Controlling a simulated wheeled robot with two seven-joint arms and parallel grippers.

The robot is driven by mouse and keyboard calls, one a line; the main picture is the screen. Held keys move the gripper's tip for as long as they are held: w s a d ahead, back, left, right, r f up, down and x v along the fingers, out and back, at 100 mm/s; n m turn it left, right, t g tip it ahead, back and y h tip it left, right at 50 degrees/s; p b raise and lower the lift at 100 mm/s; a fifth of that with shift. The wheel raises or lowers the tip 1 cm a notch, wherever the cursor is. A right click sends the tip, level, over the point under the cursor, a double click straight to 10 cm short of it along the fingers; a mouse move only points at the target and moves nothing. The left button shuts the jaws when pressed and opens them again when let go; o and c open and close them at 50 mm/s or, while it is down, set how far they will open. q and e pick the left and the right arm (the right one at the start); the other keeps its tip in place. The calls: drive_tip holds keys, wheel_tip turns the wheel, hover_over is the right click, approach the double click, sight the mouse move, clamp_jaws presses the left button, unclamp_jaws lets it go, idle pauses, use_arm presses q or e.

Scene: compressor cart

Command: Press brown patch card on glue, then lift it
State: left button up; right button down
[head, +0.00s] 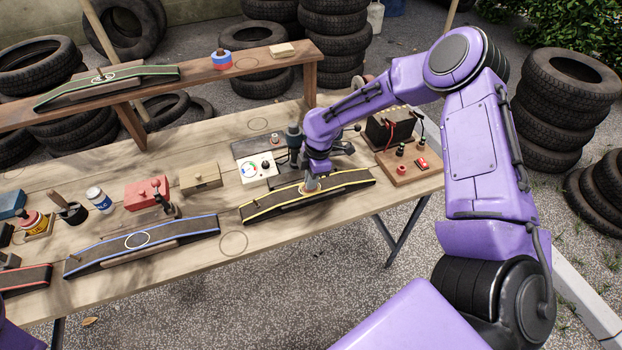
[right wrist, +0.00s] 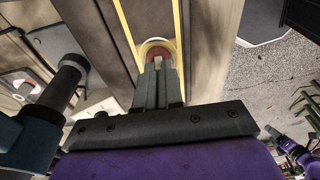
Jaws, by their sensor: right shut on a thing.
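The yellow-edged tyre strip (head: 270,202) lies on the table's right half. My right gripper (head: 312,186) reaches down onto the strip's middle. In the right wrist view its narrow fingers (right wrist: 158,72) are shut on a small reddish-brown piece (right wrist: 157,51), which looks like the patch card. The piece is over a pale ring on the strip. The fingers hide part of it, and I cannot tell whether it touches the strip. Any glue under it is hidden. My left gripper is not in view.
The blue-edged strip (head: 110,248) with a white ring lies to the left. A gauge box (head: 258,166) and a board with a battery (head: 390,132) stand near my right gripper. A raised shelf (head: 200,78) runs along the back. Bare wood (head: 222,210) separates the strips.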

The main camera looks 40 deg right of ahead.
drive_tip(key=shift+r+p, duration=3.85)
drive_tip(key=shift+r, duration=0.2)
drive_tip(key=shift+f, duration=0.1)
drive_tip(key=shift+a, duration=0.1)
